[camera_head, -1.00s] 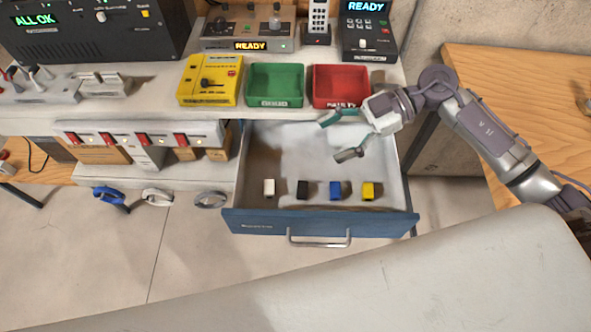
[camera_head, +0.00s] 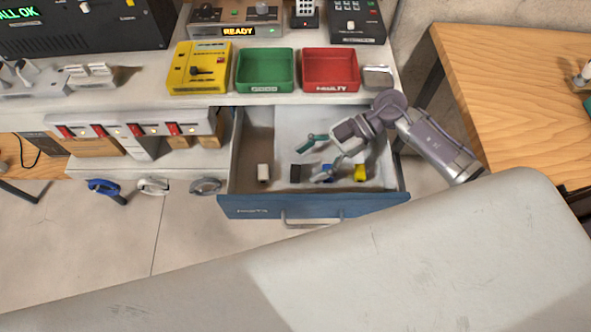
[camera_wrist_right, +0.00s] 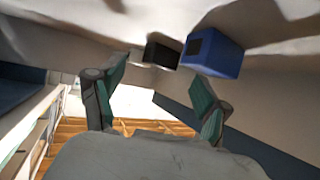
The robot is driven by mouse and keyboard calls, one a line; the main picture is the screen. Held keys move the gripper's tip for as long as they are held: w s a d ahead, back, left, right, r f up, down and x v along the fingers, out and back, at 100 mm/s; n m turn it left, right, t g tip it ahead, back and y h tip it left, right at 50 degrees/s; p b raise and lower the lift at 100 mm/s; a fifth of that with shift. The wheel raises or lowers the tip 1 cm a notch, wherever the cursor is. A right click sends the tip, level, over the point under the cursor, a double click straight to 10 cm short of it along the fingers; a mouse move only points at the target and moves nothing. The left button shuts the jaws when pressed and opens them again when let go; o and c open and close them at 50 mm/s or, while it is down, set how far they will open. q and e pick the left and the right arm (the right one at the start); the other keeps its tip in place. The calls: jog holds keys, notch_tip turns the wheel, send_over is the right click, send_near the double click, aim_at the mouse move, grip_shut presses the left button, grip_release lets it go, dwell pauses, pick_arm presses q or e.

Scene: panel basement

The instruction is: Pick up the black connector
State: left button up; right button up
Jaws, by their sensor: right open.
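The black connector (camera_head: 295,173) sits in the open drawer (camera_head: 240,183), between a white connector (camera_head: 263,173) and a blue connector (camera_head: 327,173). My right gripper (camera_head: 311,158) is open and inside the drawer, its fingers over the area of the black and blue connectors and partly covering the blue one. In the right wrist view the black connector (camera_wrist_right: 162,51) shows beyond and between the two open fingers (camera_wrist_right: 158,100), apart from them. The blue connector (camera_wrist_right: 213,54) is close to its right there. My left gripper is out of view.
A yellow connector (camera_head: 360,173) stands at the right of the row. The drawer's blue front (camera_head: 262,207) and side walls bound the space. Above are a green bin (camera_head: 265,87), a red bin (camera_head: 330,88) and a yellow box (camera_head: 190,88) on the bench.

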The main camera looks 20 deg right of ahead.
aim_at(298, 170)
jog(key=x, duration=0.3)
jog(key=shift+a, duration=0.2)
jog(key=shift+f, duration=0.1)
jog(key=shift+c, duration=0.2)
